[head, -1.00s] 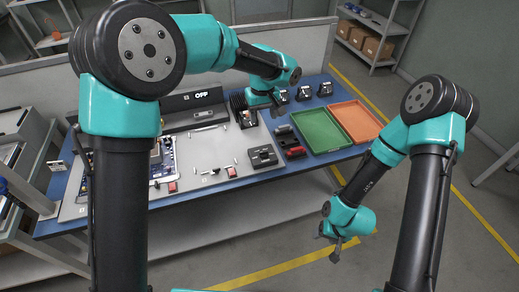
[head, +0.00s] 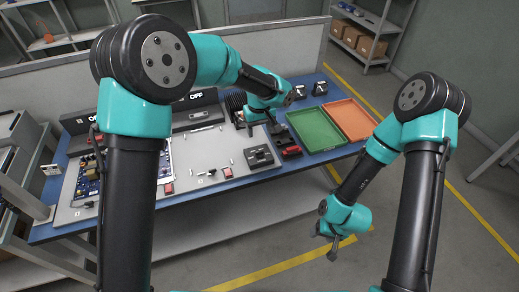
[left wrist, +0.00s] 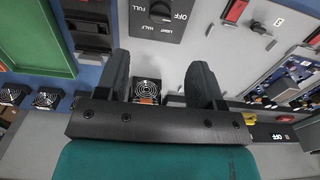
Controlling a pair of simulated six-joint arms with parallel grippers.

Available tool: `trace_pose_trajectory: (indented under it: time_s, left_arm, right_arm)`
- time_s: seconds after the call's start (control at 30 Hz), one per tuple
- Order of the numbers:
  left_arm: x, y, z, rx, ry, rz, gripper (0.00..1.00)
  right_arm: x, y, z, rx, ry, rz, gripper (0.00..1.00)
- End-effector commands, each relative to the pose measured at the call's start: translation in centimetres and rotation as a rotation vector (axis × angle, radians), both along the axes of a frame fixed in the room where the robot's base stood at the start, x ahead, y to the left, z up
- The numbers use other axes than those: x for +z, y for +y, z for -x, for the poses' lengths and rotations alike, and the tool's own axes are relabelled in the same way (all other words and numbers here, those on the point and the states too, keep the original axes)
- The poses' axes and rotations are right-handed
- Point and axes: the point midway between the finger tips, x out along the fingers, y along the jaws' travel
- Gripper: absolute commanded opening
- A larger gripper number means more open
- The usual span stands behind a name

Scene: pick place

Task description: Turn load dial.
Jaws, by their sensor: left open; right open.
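The load dial (left wrist: 160,11) is a round black knob on a dark plate (left wrist: 147,30) at the top of the left wrist view. FULL, HALF, LIGHT and OFF are printed around it. My left gripper is open, with its fingers (left wrist: 161,78) apart and nothing between them. The dial lies beyond the fingertips, roughly in line with the gap and apart from them. In the head view my left gripper (head: 257,124) hangs over the right back of the grey board; I cannot make out the dial's marks there. My right gripper (head: 326,246) is open and empty, off the table's front edge.
A green tray (head: 300,114) and an orange tray (head: 350,121) stand on the blue table's right side. Black holders with red parts (head: 290,151) lie beside the board. A fan unit (left wrist: 146,88) shows between my left fingers, further below. A circuit board (head: 88,178) lies left.

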Motion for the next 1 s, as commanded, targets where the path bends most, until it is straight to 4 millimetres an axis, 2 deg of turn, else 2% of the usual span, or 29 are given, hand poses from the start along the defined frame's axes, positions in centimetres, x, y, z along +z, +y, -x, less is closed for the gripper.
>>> trace_pose_trajectory:
  time_s: [0.1,0.53,0.73,1.0]
  left_arm:
    - [-2.2,0.0,0.1,-0.001,0.005,-0.002,0.62]
    - [-9.1,0.0,0.1,-0.001,0.003,-0.001,0.62]
    - [-10.5,0.0,0.1,0.0,0.002,0.0,0.62]
    - [-10.6,0.0,0.0,0.0,0.001,0.0,0.62]
  right_arm:
    - [0.0,0.0,0.0,0.0,0.0,0.0,0.61]
    - [0.0,0.0,0.0,0.0,0.0,0.0,0.61]
    - [0.0,0.0,0.0,0.0,0.0,0.0,0.61]
    - [0.0,0.0,0.0,0.0,0.0,0.0,0.61]
